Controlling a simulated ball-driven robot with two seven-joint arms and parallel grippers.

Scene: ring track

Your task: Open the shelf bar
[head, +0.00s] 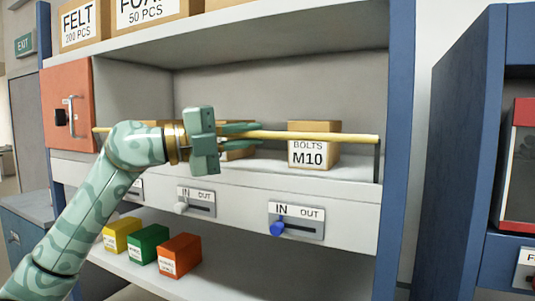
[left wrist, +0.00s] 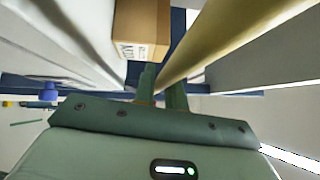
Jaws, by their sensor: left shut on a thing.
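The shelf bar (head: 320,136) is a yellow rod lying across the front of the middle shelf in the head view. Its right end is at a dark upright bracket (head: 377,162), and its left end shows by the orange box. My left gripper (head: 252,134) reaches in from the left, with its green fingers shut on the bar near its middle. In the left wrist view the bar (left wrist: 225,38) runs large and close from the fingers (left wrist: 163,88) towards the upper right. The gripper body hides part of the bar. My right gripper is not in view.
Behind the bar stand a BOLTS M10 carton (head: 314,145) and other partly hidden cartons. An orange box (head: 70,100) with a handle is at left. Below is a panel with IN/OUT sliders, one with a blue knob (head: 277,229). A blue post (head: 400,150) bounds the right.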

